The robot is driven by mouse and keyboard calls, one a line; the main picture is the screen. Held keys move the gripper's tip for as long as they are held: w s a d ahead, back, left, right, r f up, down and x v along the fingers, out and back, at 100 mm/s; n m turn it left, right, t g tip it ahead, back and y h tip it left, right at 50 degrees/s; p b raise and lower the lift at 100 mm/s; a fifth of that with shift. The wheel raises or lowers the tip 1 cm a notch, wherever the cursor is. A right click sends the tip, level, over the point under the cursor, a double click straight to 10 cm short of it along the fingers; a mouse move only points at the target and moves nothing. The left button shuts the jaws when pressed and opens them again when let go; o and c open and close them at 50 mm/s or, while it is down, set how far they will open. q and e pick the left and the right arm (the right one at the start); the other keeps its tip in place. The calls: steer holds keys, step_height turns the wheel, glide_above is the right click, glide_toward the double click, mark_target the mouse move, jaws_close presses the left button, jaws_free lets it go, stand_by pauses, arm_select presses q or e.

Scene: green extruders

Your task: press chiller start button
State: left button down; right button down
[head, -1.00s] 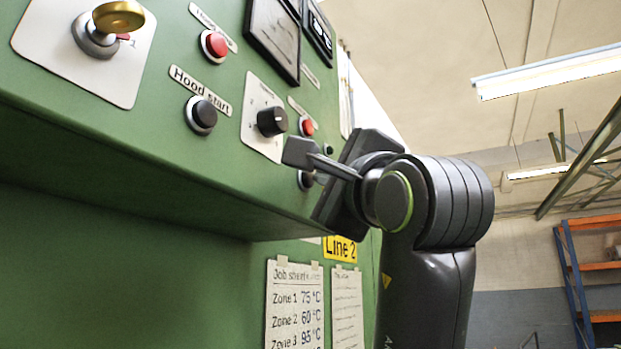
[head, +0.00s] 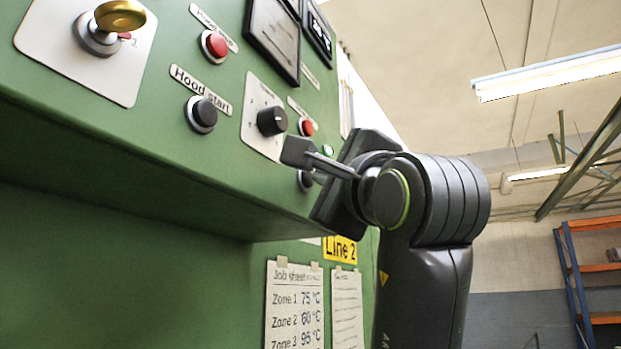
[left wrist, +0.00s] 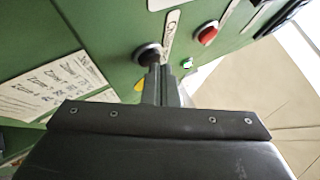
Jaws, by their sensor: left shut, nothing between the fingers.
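The chiller start button (left wrist: 149,54) is a dark round button in a metal ring, beside a white label (left wrist: 172,32) that begins with "Ch". In the head view the button (head: 305,182) is partly hidden behind my left gripper (head: 301,154). In the left wrist view my left gripper (left wrist: 160,76) is shut and empty, with its fingertips at the button's face, seemingly touching it. A small lamp (head: 328,150) above the button glows green; it also shows in the left wrist view (left wrist: 187,64). My right gripper is not in view.
A red button (head: 307,127) and a black knob (head: 272,121) sit close to the gripper. A "Hood start" button (head: 202,114), another red button (head: 215,44) and a gold key switch (head: 119,16) are farther left. Below, the panel overhangs a recessed green wall.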

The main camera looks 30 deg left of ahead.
arm_select(q)
steer(key=shift+d, duration=0.6)
steer(key=d, duration=0.5)
steer(key=shift+s, duration=0.15)
steer(key=shift+a, duration=0.1)
stand_by(0.6)
